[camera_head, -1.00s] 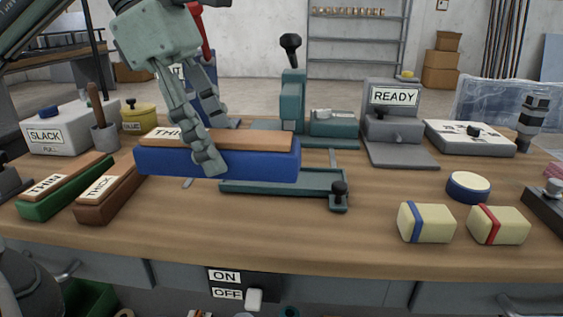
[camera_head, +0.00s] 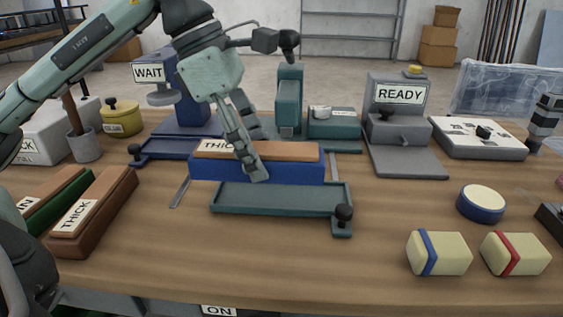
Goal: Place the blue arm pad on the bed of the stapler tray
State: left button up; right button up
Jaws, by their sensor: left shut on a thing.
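The blue arm pad (camera_head: 215,170) has a blue block base, a tan top and a label that partly reads "THIC". My left gripper (camera_head: 252,165) is shut on it near its middle, fingers pointing down, and the pad looks level. The teal stapler tray (camera_head: 275,198) is long and shallow, with a black knob at its front right corner. The pad shows just above the tray's far edge in the head view and sits a little left of it. I cannot tell whether they touch. My right gripper is not in view.
A teal stapler post (camera_head: 289,98) stands behind the pad, with a blue machine signed WAIT (camera_head: 185,90) to its left. A brown pad (camera_head: 95,212) and a green pad (camera_head: 52,200) lie at left. Two cream blocks (camera_head: 438,252) lie front right. The front middle table is clear.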

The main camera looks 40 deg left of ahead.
pick_arm(q)
jog(key=w+f, duration=0.2)
jog(key=w, duration=0.1)
jog(key=w+d+f, duration=0.1)
jog(key=shift+w, duration=0.4)
notch_tip(320, 180, down, 3)
jog(key=shift+f, duration=0.5)
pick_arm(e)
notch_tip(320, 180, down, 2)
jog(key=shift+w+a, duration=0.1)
pick_arm(q)
jog(key=shift+f, duration=0.1)
jog(key=o, duration=1.3)
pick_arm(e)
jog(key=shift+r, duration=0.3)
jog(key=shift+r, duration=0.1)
